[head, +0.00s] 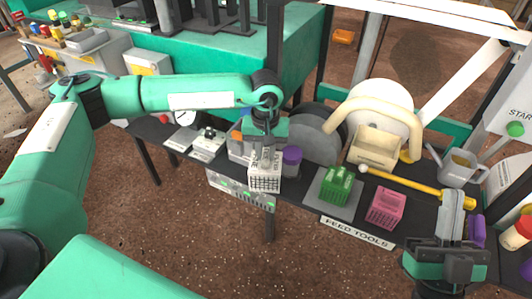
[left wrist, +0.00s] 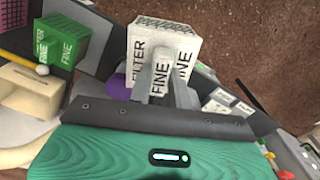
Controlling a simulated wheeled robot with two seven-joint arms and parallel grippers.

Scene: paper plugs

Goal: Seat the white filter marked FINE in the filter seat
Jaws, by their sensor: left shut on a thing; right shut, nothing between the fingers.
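My left gripper (head: 264,160) is shut on the white filter (head: 264,184), a block with a slotted lower part, held at the front edge of the dark bench. In the left wrist view the filter (left wrist: 150,38) reads FILTER and FINE, and my left fingers (left wrist: 165,85) overlap it. A green filter (head: 335,186), also marked FINE in the left wrist view (left wrist: 62,42), stands on a grey square plate (head: 349,211). I cannot tell which thing is the filter seat. My right gripper (head: 453,200) is shut and empty at the bench's right.
A pink filter (head: 385,208) stands right of the green one. A purple cylinder (head: 291,160) is close beside the held filter. A yellow-handled tool (head: 410,184), a beige box (head: 375,147) and a grey watering can (head: 460,167) crowd the right. A FEED TOOLS label (head: 357,233) marks the front edge.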

